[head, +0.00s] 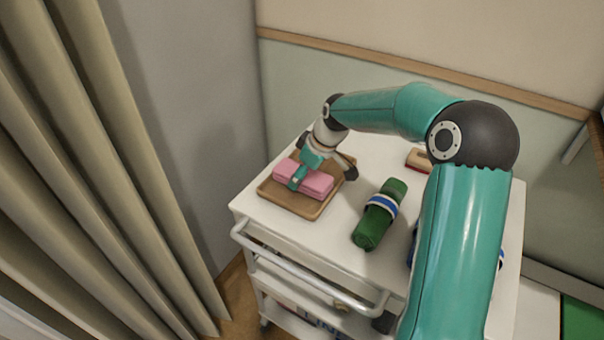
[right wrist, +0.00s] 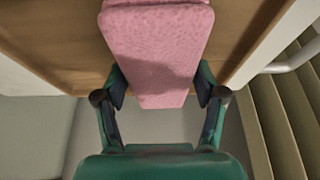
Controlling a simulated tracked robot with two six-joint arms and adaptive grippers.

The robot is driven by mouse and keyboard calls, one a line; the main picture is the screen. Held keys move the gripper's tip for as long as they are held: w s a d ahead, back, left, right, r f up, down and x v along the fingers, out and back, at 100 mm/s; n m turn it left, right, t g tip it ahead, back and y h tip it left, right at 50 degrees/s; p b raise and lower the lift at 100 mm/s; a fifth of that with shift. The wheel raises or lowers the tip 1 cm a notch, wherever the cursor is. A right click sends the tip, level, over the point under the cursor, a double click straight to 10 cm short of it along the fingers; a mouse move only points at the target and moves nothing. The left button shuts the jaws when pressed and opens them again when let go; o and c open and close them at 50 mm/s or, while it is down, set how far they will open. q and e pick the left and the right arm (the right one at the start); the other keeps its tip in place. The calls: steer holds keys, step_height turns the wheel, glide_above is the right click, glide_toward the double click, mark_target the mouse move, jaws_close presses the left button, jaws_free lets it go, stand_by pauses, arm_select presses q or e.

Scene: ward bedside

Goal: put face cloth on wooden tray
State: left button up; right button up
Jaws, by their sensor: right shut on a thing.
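The pink folded face cloth (head: 318,186) is over the wooden tray (head: 306,211), within its rim, at the left end of the white trolley top. Whether it rests on the tray or hangs just above it is hard to tell. My right gripper (head: 297,180) reaches down from above and is shut on the cloth. In the right wrist view the cloth (right wrist: 155,50) lies between the two fingers (right wrist: 160,92), with the brown tray (right wrist: 60,45) behind it. My left gripper is not in view.
A green roll with a white and blue band (head: 379,214) lies right of the tray. A wooden brush-like item (head: 418,159) lies farther back. My right arm hides part of the trolley top (head: 345,238). A rail (head: 310,272) runs along the front; a curtain (head: 90,170) hangs left.

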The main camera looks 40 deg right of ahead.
steer(key=o, duration=1.1)
steer(key=v, duration=1.2)
steer(key=shift+b, duration=0.45)
steer(key=shift+s, duration=0.1)
